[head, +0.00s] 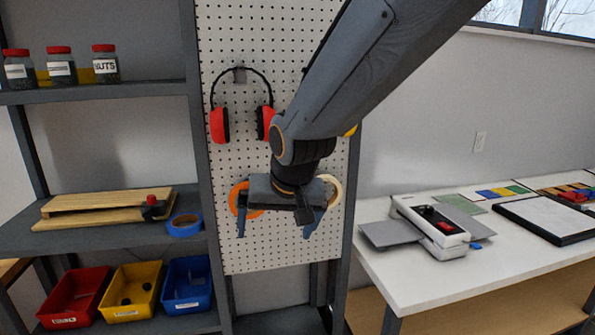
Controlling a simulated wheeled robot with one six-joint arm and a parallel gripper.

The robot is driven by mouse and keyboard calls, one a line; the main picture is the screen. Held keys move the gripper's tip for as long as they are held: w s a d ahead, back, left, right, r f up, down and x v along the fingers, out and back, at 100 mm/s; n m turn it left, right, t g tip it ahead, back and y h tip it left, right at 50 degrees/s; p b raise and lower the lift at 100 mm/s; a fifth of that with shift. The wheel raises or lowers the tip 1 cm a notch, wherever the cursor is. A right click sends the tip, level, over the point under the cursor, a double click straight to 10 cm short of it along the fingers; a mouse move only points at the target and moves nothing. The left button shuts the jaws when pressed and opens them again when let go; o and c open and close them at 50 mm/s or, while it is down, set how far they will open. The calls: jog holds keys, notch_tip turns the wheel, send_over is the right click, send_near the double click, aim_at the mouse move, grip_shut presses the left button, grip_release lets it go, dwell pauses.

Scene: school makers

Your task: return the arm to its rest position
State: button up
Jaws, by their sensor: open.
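My arm comes in from the upper right of the head view and bends downward in front of a white pegboard (239,57). My gripper (275,232) is at the low end of the arm, pointing down. Its two fingers are spread wide apart, and I see nothing between them. An orange tape roll (238,200) and a cream tape roll (336,188) show on either side of my gripper, against the pegboard and partly hidden by it.
Red earmuffs (219,125) hang on the pegboard, partly behind my arm. A grey shelf (100,240) at left holds jars, boards, a blue tape roll (184,225) and bins. A white table (405,292) at right carries a white machine (427,226) and a black-framed board (548,216).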

jog(key=s+d+f+g, duration=0.1)
jog(key=s+d+f, duration=0.3)
jog(key=d, duration=0.4)
jog(key=s+d+f+m+g+h, duration=0.1)
jog(key=s+d+f, duration=0.3)
jog(key=d, duration=0.4)
jog(key=s+d+f+g+h, duration=0.1)
jog(key=s+d+f+g, duration=0.1)
jog(key=s+d+f, duration=0.3)
jog(key=d, duration=0.3)
jog(key=shift+s+m, duration=0.3)
